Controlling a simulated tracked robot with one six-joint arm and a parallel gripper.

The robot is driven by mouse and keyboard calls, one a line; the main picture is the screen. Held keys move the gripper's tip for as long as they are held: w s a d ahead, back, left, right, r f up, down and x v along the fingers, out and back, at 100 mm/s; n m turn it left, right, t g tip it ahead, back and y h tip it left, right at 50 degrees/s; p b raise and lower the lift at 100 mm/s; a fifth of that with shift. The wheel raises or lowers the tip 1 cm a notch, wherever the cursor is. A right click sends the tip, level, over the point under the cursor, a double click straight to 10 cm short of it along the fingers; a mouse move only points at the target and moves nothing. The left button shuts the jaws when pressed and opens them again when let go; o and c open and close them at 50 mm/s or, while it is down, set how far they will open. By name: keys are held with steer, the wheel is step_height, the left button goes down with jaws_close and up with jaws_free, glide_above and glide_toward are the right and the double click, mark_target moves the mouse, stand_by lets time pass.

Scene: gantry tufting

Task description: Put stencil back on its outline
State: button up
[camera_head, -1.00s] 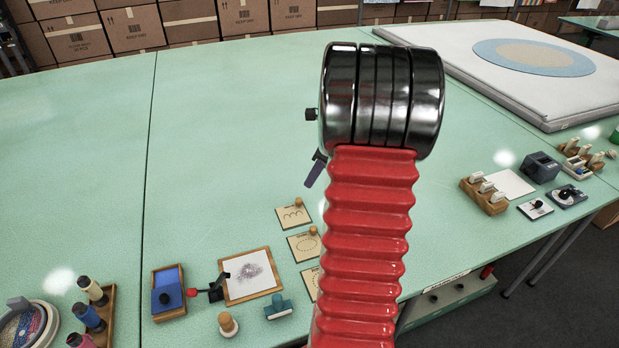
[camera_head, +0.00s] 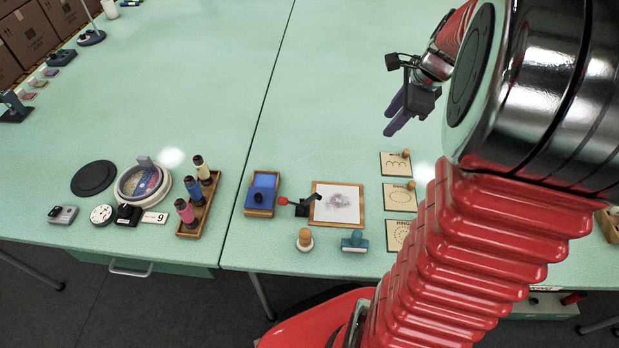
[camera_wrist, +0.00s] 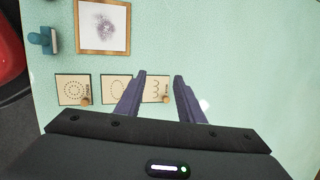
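Three square cream stencil plates with wooden knobs lie in a column on the green table. The far one has a wavy pattern (camera_head: 394,168), the middle one an oval of dots (camera_head: 399,200), the near one dotted rings (camera_head: 396,237). In the wrist view they form a row: rings (camera_wrist: 71,91), oval (camera_wrist: 115,90), wavy (camera_wrist: 150,92). My gripper (camera_wrist: 164,77) is open and empty. Its left finger partly covers the wavy plate. In the head view, my gripper (camera_head: 394,116) hangs above the table beyond the plates. I cannot make out a bare outline.
A framed sheet with a grey smudge (camera_head: 338,217), a blue ink pad (camera_head: 261,199), a teal stamp (camera_head: 355,241) and a wooden knob stamp (camera_head: 305,240) stand left of the plates. A spool rack (camera_head: 200,217) is further left. The table's far middle is clear.

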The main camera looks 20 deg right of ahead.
steer(key=s+a+r+n, duration=0.25)
steer(key=a+n, duration=0.35)
steer(key=a, duration=0.3)
steer(key=s+a+r+n, duration=0.25)
steer(key=a+n, duration=0.35)
steer(key=a, duration=0.3)
steer(key=s+a+n+t, duration=0.1)
steer(key=s+a+n, duration=0.7)
steer(key=n, duration=0.4)
steer(key=shift+s+a+r+t+h, duration=0.2)
steer(key=shift+a+r+t+h, duration=0.25)
steer(key=shift+a, duration=0.45)
